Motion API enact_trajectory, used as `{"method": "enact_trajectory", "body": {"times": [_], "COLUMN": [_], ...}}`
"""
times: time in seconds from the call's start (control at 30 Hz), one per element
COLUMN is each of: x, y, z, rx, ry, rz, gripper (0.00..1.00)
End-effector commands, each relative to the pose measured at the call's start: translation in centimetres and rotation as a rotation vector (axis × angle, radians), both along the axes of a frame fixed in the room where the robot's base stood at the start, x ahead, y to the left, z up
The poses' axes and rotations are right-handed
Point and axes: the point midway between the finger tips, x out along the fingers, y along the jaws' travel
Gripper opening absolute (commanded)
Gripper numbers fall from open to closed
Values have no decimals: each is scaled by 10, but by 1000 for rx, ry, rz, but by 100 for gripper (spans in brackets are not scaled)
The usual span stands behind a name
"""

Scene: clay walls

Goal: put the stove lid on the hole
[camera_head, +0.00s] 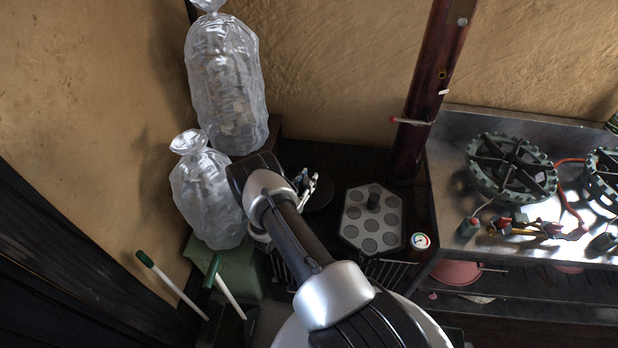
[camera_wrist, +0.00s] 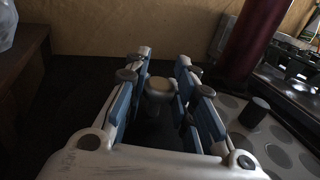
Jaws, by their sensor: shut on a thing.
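My gripper (camera_head: 305,184) is over the black stove top, left of a hexagonal plate. In the wrist view its two blue-padded fingers (camera_wrist: 164,58) stand on either side of a pale-topped knob (camera_wrist: 160,84), which I take to be the handle of the stove lid. The gripper is shut on it. In the head view a dark round disc (camera_head: 322,198) shows just beside and below the fingers. I cannot tell whether this is the lid itself or the hole. The lid's underside and its gap to the stove are hidden.
The grey hexagonal plate (camera_head: 352,234) with round hollows and a dark central post stands close on the right. A dark red pipe (camera_head: 425,95) rises behind it. Filled plastic bags (camera_head: 225,85) stand left; a metal counter with burners (camera_head: 510,165) is right.

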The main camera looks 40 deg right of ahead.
Motion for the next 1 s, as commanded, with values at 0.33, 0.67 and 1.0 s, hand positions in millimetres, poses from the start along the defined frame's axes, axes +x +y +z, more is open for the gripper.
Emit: {"method": "enact_trajectory", "body": {"times": [0.33, 0.67, 1.0], "x": [0, 1, 1], "y": [0, 0, 0], "z": [-34, -58, -58], "rx": [-3, -3, -3], "ry": [-2, -3, -3], "rz": [0, 0, 0], "gripper": [0, 0, 0]}}
